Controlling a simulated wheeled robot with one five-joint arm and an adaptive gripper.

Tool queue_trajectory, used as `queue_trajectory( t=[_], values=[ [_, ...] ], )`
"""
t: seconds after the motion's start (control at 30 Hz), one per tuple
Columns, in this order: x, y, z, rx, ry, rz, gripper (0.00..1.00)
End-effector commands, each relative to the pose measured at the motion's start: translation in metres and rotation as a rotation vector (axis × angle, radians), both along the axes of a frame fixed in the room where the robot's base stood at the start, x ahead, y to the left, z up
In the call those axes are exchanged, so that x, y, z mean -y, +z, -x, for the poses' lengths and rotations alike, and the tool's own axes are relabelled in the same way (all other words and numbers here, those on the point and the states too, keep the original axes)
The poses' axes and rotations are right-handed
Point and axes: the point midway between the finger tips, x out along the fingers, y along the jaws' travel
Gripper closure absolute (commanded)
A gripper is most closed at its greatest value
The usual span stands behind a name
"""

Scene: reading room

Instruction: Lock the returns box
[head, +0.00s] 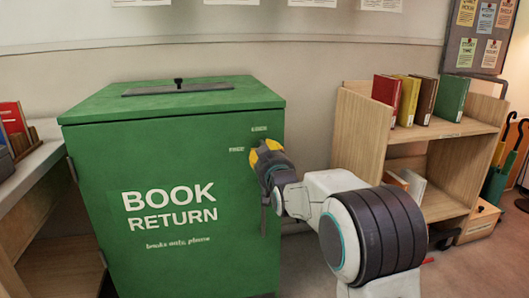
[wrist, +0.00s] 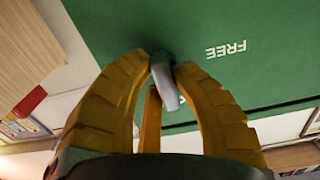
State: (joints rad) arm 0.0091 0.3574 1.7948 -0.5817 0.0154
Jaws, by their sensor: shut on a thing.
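The returns box (head: 170,255) is a green cabinet lettered "BOOK RETURN", with a slotted lid, left of centre in the head view. Its green front fills the upper part of the wrist view (wrist: 245,85). My gripper (head: 266,155) is at the upper right of the front, with its yellow fingers (wrist: 163,70) shut on a grey lock lever (wrist: 164,86). In the head view my gripper hides the lever. A "FREE" label (head: 237,150) is just left of my gripper; it shows upside down in the wrist view (wrist: 226,50). A second small label (head: 259,128) above is too small to read surely.
A wooden shelf cart (head: 358,130) with several books stands to the right. A counter (head: 35,165) with books is at the left. An umbrella stand (head: 497,180) is at the far right. A grey vertical handle (head: 264,218) hangs below my gripper.

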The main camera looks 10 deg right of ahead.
Motion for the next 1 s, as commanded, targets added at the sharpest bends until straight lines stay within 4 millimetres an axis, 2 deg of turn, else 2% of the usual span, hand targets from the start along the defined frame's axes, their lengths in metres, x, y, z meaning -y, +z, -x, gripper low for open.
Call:
queue_trajectory(
  t=[0.07, 0.1, 0.4, 0.77, 1.0],
  values=[
    [-0.003, 0.0, 0.0, 0.001, 0.004, -0.002, 1.0],
    [-0.003, 0.0, 0.0, 0.0, 0.004, -0.002, 0.75],
    [-0.002, 0.0, 0.0, -0.001, 0.003, 0.0, 0.5],
    [-0.001, 0.0, 0.004, -0.001, 0.001, 0.0, 0.5],
    [-0.001, 0.0, 0.03, -0.001, 0.001, 0.0, 0.5]
  ],
)
